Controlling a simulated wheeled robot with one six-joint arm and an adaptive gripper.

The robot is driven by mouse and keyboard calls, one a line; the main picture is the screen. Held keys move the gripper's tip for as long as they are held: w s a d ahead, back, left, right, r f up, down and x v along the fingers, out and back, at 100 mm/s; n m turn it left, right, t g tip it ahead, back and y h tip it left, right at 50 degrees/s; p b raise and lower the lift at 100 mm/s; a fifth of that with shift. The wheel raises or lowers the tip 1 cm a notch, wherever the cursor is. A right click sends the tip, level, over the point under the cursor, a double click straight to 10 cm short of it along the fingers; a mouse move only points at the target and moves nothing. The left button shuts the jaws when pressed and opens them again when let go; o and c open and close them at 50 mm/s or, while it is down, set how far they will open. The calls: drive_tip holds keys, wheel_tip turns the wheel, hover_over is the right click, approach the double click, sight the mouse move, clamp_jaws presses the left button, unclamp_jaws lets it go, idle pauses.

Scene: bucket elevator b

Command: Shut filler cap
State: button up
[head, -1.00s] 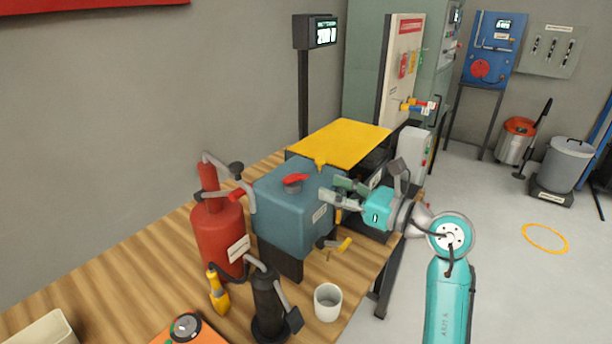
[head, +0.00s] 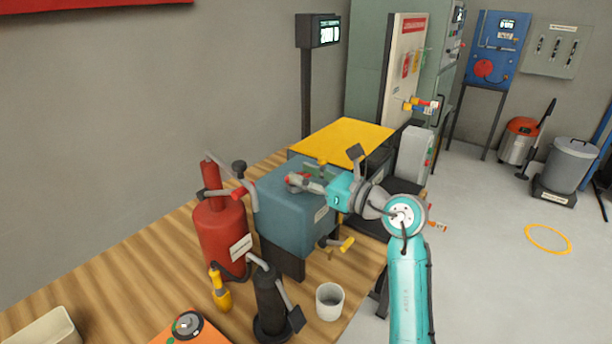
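My gripper (head: 304,178) is over the box top, at the right side of the cap. Its two fingers look spread, one nearer and one farther from the camera. Whether they touch the cap is too small to tell.
A red cylinder (head: 219,228) stands close left of the box, with a grey pipe arm near it. A yellow-handled valve (head: 343,246) sticks out from the box front. A white cup (head: 330,301) and a black pump (head: 268,302) stand in front. A yellow panel (head: 348,139) lies behind.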

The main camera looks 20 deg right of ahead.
drive_tip(key=c, duration=0.3)
drive_tip(key=shift+s+f+t+y, duration=0.15)
drive_tip(key=shift+f+t+y, duration=0.15)
drive_tip(key=shift+f+t, duration=0.2)
drive_tip(key=shift+c, duration=0.3)
drive_tip(key=shift+s+d+f+t+y, duration=0.1)
drive_tip(key=shift+f+t+y, duration=0.25)
drive_tip(key=shift+t+y, duration=0.35)
drive_tip(key=o, duration=0.8)
drive_tip(key=v, duration=1.1)
drive_tip(key=shift+s+d+f, duration=0.15)
drive_tip(key=shift+s+d, duration=0.1)
drive_tip(key=shift+s, duration=0.15)
